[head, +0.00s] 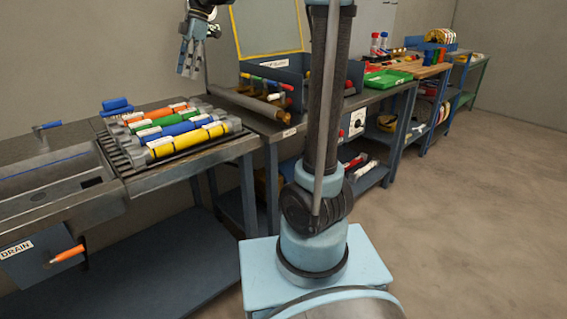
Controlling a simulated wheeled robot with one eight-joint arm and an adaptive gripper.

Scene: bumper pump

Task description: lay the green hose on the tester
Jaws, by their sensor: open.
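The green hose (163,129) lies on a dark ribbed rack (124,164) on the left bench, among several other hoses. The blue hose (172,132) and yellow hose (186,141) lie on its near side, and the orange hose (157,113) on its far side. They partly hide it. My gripper (188,72) is open and empty, pointing down, above and beyond the rack near the wall, apart from the hoses. I cannot tell for certain which thing is the tester; a white dial unit (357,122) shows under the middle bench, partly behind my arm.
A metal sink (45,178) with a DRAIN label and an orange-handled valve (68,254) is at the left. A blue bin (272,72), a green tray (388,78) and a wooden board (425,71) stand on the benches behind. The floor at right is clear.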

